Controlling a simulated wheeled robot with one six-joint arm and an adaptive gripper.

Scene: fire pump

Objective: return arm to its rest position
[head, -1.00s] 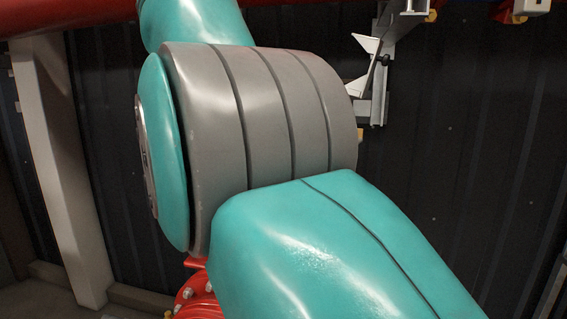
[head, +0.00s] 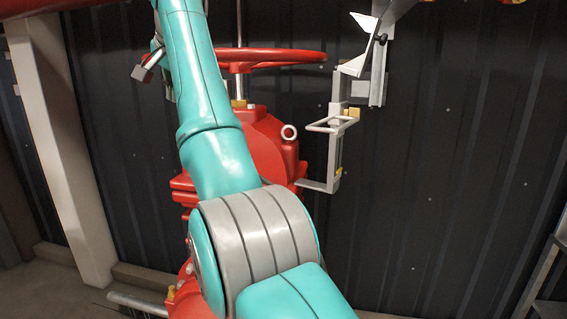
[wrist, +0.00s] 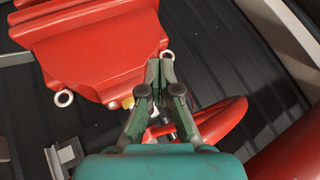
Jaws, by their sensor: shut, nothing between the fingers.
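My gripper (wrist: 160,72) shows in the wrist view, its dark green fingers together with nothing between them. In the head view my teal arm rises from the bottom to the top left, with a grey elbow joint, and its fingers cannot be made out. In the wrist view the fingertips overlap the edge of a red valve body (wrist: 95,45) in the picture; I cannot tell whether they touch it. The red valve body (head: 268,140) stands behind my arm in the head view, partly hidden by it.
A red handwheel (head: 285,58) sits above the valve; the wrist view shows it too (wrist: 225,118). A grey metal bracket (head: 335,150) stands right of the valve. A white post (head: 60,150) is at the left. A dark ribbed wall (head: 450,160) closes the back.

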